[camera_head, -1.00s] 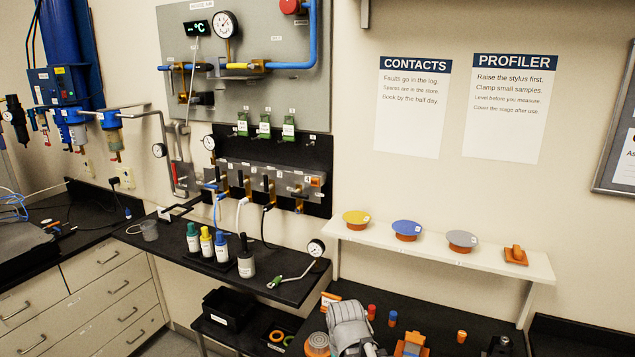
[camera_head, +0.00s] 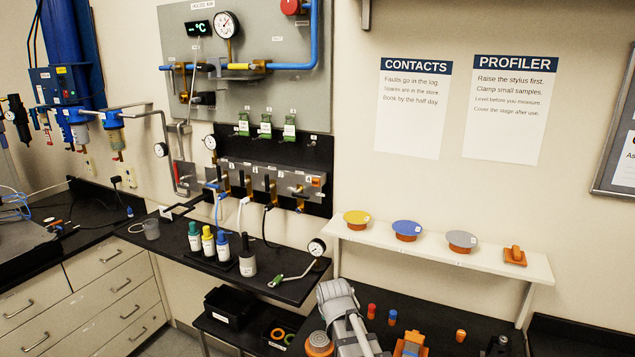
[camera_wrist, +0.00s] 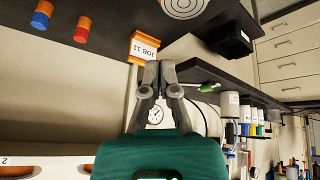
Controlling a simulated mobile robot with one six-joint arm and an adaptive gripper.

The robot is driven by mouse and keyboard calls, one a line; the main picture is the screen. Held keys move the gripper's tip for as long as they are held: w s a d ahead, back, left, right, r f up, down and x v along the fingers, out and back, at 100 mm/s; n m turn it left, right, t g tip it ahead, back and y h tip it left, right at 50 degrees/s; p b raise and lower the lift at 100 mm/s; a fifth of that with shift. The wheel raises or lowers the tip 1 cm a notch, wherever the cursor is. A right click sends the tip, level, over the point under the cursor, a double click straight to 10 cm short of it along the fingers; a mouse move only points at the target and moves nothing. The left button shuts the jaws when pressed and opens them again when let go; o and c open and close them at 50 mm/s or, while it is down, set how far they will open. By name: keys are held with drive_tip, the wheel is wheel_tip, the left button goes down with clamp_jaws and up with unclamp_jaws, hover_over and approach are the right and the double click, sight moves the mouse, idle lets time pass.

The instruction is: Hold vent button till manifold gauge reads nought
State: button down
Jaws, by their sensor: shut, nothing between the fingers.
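The manifold (camera_head: 262,176) is a grey block on a black wall panel, with several brass and black valves. A small orange button (camera_head: 316,181) sits at its right end; its label is too small to read, so I cannot tell if it is the vent button. A round white gauge (camera_head: 210,143) is at the manifold's upper left; its needle cannot be read. My gripper (camera_wrist: 160,68) is shut and empty in the wrist view, apart from the manifold. In the head view my arm is low at the bottom centre, and the fingers do not show.
A white shelf (camera_head: 445,250) with coloured discs is on the right. An orange JOB 11 tag (camera_wrist: 144,47) appears close to the fingertips in the wrist view. The wall between is clear.

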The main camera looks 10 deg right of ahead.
sight(315, 183)
drive_tip(key=w+r+n+t+p, duration=0.2)
drive_tip(key=w+r+t, duration=0.8)
drive_tip(key=w, duration=0.8)
drive_tip(key=w+a+r+n+t+y+p, duration=0.1)
drive_tip(key=w+a+r+n+t, duration=0.1)
drive_tip(key=r, duration=0.6)
drive_tip(key=w+a+r+n+t+y, duration=0.2)
drive_tip(key=w+r, duration=0.3)
drive_tip(key=r, duration=0.3)
drive_tip(key=shift+w+a+t+y+p, duration=0.25)
drive_tip(key=shift+w+t+y+p, duration=0.1)
drive_tip(key=shift+t, duration=0.35)
drive_tip(key=shift+w, duration=0.1)
drive_tip(key=w+d, duration=0.5)
drive_tip(key=w, duration=0.1)
drive_tip(key=shift+w, duration=0.4)
drive_tip(key=shift+w+d, duration=0.1)
drive_tip(key=shift+w+d, duration=0.2)
drive_tip(key=shift+w, duration=0.1)
